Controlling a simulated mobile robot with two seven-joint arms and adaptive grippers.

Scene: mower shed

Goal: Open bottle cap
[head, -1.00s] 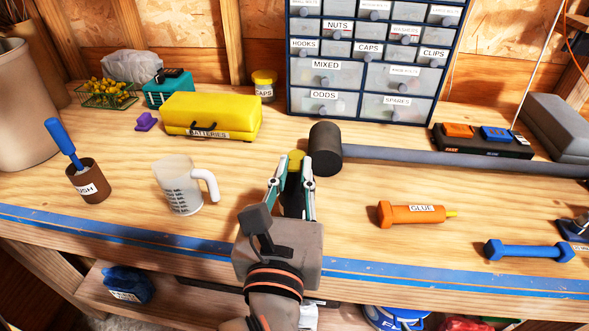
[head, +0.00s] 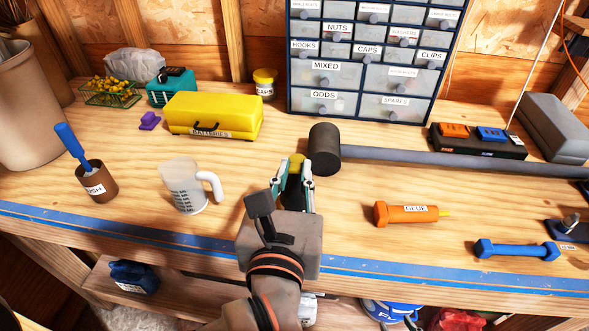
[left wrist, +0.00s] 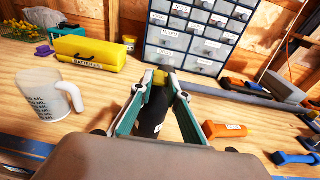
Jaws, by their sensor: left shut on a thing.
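A dark bottle (left wrist: 155,112) with a yellow cap (head: 297,162) stands on the workbench, between the fingers of my left gripper. The cap also shows in the left wrist view (left wrist: 160,79), at the top of the bottle. My left gripper (head: 296,168) reaches in from the front edge. Its green and grey fingertips are shut on the yellow cap, one on each side. In the left wrist view the gripper (left wrist: 160,84) shows both tips against the cap. Most of the bottle body is hidden in the head view. My right gripper is not in view.
A sledgehammer (head: 324,150) lies just right of the cap, its handle running right. A measuring jug (head: 184,187) stands to the left, an orange glue tube (head: 405,213) and blue dumbbell-shaped piece (head: 516,250) to the right. A yellow batteries case (head: 214,113) sits behind.

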